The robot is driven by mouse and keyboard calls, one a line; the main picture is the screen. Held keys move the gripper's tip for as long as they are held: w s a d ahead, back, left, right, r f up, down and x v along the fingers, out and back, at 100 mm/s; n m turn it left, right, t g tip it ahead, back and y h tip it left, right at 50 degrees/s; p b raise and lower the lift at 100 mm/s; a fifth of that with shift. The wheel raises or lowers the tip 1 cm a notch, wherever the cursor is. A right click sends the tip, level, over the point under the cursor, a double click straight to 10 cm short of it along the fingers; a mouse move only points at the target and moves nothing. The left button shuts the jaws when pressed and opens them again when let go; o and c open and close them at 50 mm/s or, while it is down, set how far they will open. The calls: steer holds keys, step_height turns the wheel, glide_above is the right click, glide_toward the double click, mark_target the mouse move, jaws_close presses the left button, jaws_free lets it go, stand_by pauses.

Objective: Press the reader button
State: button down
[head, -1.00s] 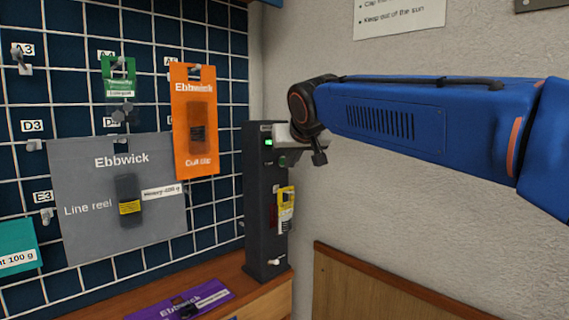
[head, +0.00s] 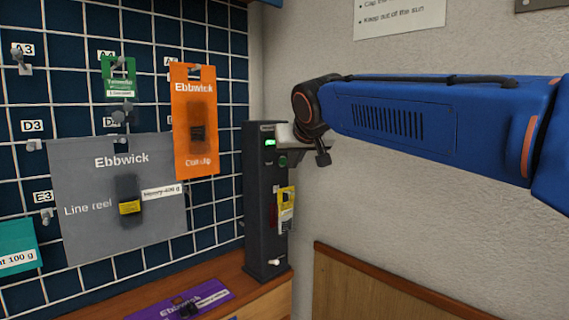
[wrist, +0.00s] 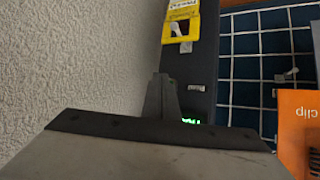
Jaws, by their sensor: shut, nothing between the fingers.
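The reader is a dark upright post (head: 257,200) at the board's right end, with a lit green display (head: 269,143) near its top. A small round green button (head: 282,161) shows below and right of the display. My gripper (wrist: 160,80) is shut and empty. In the wrist view the fingers lie over the dark post (wrist: 198,75), beside the green display (wrist: 190,121). The button is not visible there, and contact cannot be told.
An orange Ebbwick card (head: 195,150) and a grey line reel card (head: 90,220) hang on the grid board to the left. A purple card (head: 175,303) lies on the wooden ledge. A wall stands at right.

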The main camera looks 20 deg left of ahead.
steer(key=shift+s+d, duration=0.1)
steer(key=shift+d, duration=0.15)
steer(key=shift+s+d, duration=0.35)
steer(key=shift+d, duration=0.4)
steer(key=shift+s+d, duration=0.3)
steer(key=shift+d, duration=0.5)
steer(key=shift+s+d, duration=0.35)
steer(key=shift+d, duration=0.4)
steer(key=s+d+f+m+h, duration=0.1)
steer(key=d+f, duration=0.3)
steer(key=d, duration=0.7)
steer(key=s+d+f+m+h, duration=0.1)
steer(key=d+f, duration=0.3)
steer(key=d, duration=0.8)
steer(key=s+d+f+m+g+h, duration=0.1)
steer(key=d+f, duration=0.4)
steer(key=d, duration=0.6)
steer(key=shift+s+d+m+h, duration=0.15)
steer(key=shift+s+m+h, duration=0.15)
steer(key=shift+s+h, duration=0.6)
steer(key=s+d+f+m+g+h, duration=0.1)
steer(key=s+d+f+m+g, duration=0.2)
steer(key=s+d+f, duration=1.6)
steer(key=s+f, duration=0.3)
steer(key=s, duration=0.1)
steer(key=shift+s+d+m+h, duration=0.2)
steer(key=shift+m+h, duration=0.1)
steer(key=shift+m, duration=0.1)
